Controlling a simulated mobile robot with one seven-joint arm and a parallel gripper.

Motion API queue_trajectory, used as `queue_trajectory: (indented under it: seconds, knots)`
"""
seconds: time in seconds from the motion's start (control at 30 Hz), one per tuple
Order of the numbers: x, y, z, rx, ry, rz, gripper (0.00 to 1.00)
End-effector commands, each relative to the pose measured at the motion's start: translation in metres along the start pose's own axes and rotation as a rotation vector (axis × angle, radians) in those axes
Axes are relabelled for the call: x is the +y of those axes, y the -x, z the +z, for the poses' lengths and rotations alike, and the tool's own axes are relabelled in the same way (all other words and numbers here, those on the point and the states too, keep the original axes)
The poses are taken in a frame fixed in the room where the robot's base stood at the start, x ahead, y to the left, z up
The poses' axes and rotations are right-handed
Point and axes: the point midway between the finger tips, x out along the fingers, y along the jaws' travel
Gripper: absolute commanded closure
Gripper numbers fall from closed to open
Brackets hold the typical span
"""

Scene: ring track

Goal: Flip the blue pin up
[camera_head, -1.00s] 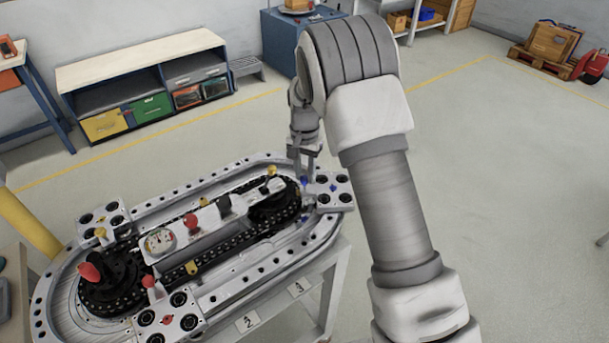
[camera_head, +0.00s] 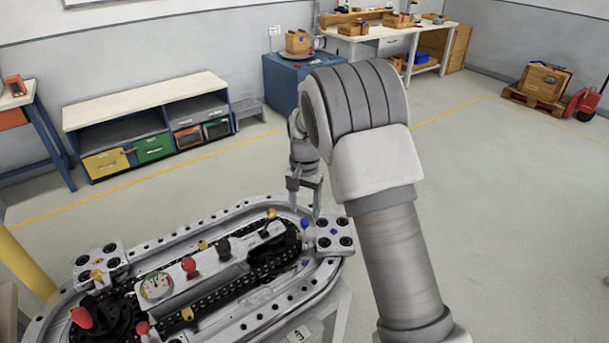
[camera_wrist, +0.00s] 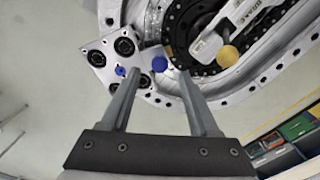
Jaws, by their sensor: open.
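The blue pin shows as a round blue knob (camera_head: 305,224) at the right end of the oval track, beside a white corner block (camera_head: 345,243) with black holes and a blue mark. In the wrist view the blue knob (camera_wrist: 159,64) lies between the fingertips in the picture, next to the corner block (camera_wrist: 98,55). My gripper (camera_head: 306,208) is open and empty, just above the knob in the head view. In the wrist view both fingers of my gripper (camera_wrist: 160,76) point toward the knob. I cannot tell whether they touch it.
A yellow knob (camera_head: 271,214) and a red knob (camera_head: 189,265) stand on the track's central bar, with a gauge (camera_head: 156,286) at its left. In the wrist view the yellow knob (camera_wrist: 228,55) is right of the fingers. Open floor lies beyond the track.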

Motion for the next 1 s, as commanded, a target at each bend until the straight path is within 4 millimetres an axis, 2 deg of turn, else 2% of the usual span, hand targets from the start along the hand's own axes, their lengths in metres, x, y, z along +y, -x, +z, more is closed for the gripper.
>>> queue_trajectory:
  seconds: [0.03,0.3,0.5,0.7,1.0]
  knots:
    - [-0.001,0.013,-0.001,0.005,0.000,-0.004,0.38]
    - [-0.001,0.080,-0.001,0.005,0.000,-0.004,0.38]
    - [-0.001,0.120,0.000,0.003,0.000,-0.003,0.38]
    - [0.000,0.140,0.000,0.001,0.000,-0.001,0.38]
    - [0.000,0.144,0.000,0.000,0.000,0.000,0.38]
